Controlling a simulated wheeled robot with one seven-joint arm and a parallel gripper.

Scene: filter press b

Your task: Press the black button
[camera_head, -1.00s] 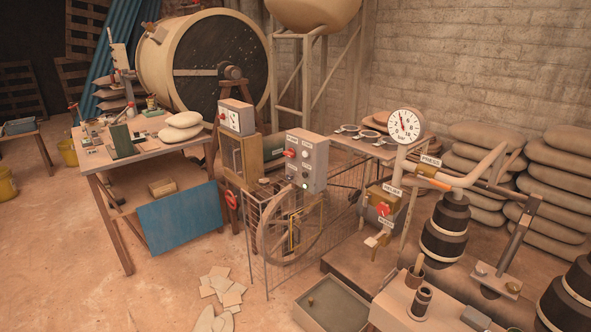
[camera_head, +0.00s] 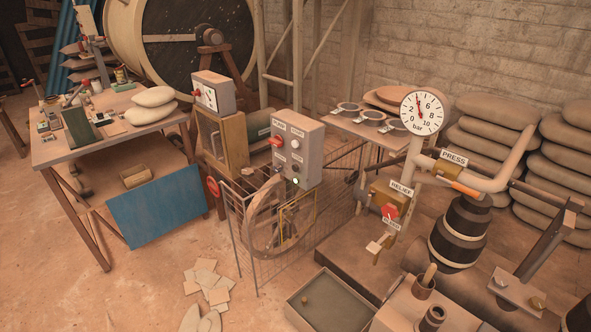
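A grey control box (camera_head: 294,150) stands in the middle of the picture, above a wire guard.
A spoked wheel (camera_head: 277,222) sits behind the wire guard (camera_head: 243,245). A pressure gauge (camera_head: 422,110) and a red relief valve knob (camera_head: 390,211) stand to the right. A tray (camera_head: 333,299) and loose tiles (camera_head: 207,281) lie in front. Floor at the lower left is mostly clear.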

